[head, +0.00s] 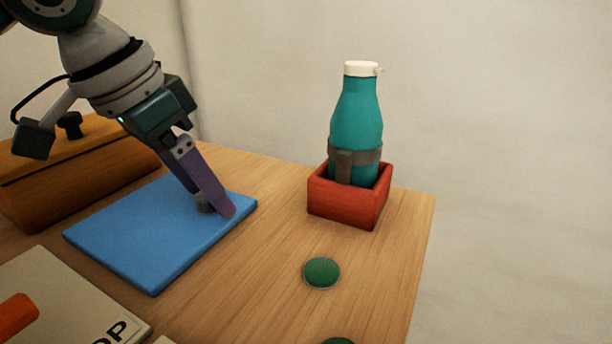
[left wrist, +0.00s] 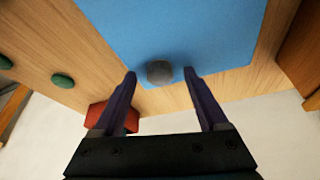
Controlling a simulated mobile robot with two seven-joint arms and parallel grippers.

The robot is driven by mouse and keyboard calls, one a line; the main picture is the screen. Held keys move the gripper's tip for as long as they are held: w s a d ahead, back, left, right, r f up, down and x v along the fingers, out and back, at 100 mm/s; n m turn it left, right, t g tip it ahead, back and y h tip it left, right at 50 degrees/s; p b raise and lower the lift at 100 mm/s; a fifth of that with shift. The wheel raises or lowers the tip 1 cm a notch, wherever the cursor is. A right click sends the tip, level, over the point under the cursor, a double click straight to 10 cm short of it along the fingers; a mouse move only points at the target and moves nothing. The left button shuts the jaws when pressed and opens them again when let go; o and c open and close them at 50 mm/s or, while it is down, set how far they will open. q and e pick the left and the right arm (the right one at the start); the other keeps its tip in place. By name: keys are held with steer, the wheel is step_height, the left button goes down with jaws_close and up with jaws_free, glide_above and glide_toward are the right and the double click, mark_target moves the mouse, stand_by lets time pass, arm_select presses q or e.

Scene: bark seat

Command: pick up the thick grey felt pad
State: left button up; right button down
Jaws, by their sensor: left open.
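The thick grey felt pad (head: 205,203) is a small round dark-grey piece on the blue mat (head: 150,245), near the mat's far right corner. In the head view it is partly hidden behind the purple fingers of my left gripper (head: 226,212). In the left wrist view the pad (left wrist: 160,72) lies beyond and between the two spread fingertips of the left gripper (left wrist: 159,74), with a gap on each side. The left gripper is open and empty. My right gripper is not in view.
A red box (head: 345,205) holding a teal bottle (head: 357,125) stands right of the mat. A green disc (head: 321,273) lies in front of it. A wooden box (head: 75,175) stands at the left. A lettered board (head: 75,300) lies front left. Bare table separates mat and red box.

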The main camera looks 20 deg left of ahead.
arm_select(q)
jaws_close()
stand_by(0.5)
steer(key=shift+r, duration=0.1)
